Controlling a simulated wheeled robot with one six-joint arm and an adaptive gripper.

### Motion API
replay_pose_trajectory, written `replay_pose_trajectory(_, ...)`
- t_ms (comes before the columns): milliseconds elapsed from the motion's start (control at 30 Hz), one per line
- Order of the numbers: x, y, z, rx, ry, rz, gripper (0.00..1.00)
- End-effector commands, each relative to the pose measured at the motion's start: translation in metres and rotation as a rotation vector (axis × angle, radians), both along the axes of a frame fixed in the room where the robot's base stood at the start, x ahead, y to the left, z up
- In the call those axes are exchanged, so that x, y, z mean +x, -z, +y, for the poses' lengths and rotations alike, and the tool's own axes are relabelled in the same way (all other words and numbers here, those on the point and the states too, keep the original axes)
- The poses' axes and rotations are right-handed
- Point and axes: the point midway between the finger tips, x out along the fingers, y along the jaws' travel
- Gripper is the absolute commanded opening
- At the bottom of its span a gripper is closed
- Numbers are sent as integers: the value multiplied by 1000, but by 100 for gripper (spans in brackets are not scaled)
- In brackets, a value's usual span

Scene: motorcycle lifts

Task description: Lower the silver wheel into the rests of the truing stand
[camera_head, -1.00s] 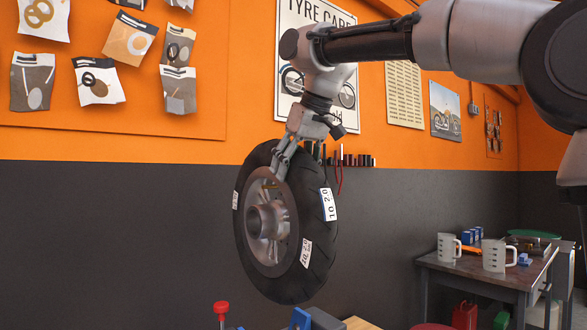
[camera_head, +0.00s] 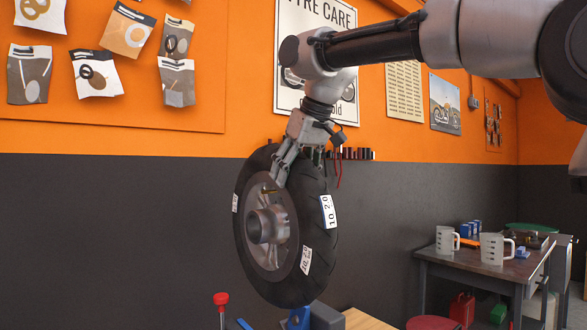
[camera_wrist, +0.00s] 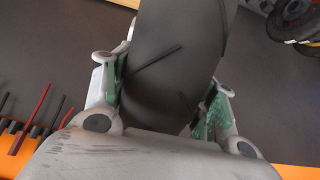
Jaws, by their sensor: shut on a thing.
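The silver wheel (camera_head: 267,239), with a black tyre (camera_head: 312,232) bearing white number labels, hangs upright in the middle of the head view. My gripper (camera_head: 281,172) is shut on its top edge, one finger showing on the hub side. In the wrist view the tyre (camera_wrist: 175,65) fills the space between the two green-padded fingers of my gripper (camera_wrist: 163,95). The wheel hangs in the air, above and behind a blue part (camera_head: 299,319) at the bottom edge. I cannot tell whether that part belongs to the truing stand; the rests are not clearly in view.
A red-capped rod (camera_head: 221,302) and a wooden surface (camera_head: 366,321) show at the bottom edge. A side table (camera_head: 469,275) with measuring jugs (camera_head: 493,249) stands at the right. Tools hang on the wall (camera_head: 355,154) behind my gripper. Open space lies left of the wheel.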

Motion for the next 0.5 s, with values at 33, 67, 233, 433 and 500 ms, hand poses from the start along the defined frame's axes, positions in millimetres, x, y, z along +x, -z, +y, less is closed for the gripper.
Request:
replay_pose_trajectory(33, 0, -3, 0, 6, 1, -10, 0)
replay_pose_trajectory(67, 0, -2, 0, 6, 1, -10, 0)
replay_pose_trajectory(233, 1, 5, 0, 7, 1, -11, 0)
replay_pose_trajectory(433, 1, 13, 0, 7, 1, -11, 0)
replay_pose_trajectory(500, 1, 16, 0, 7, 1, -11, 0)
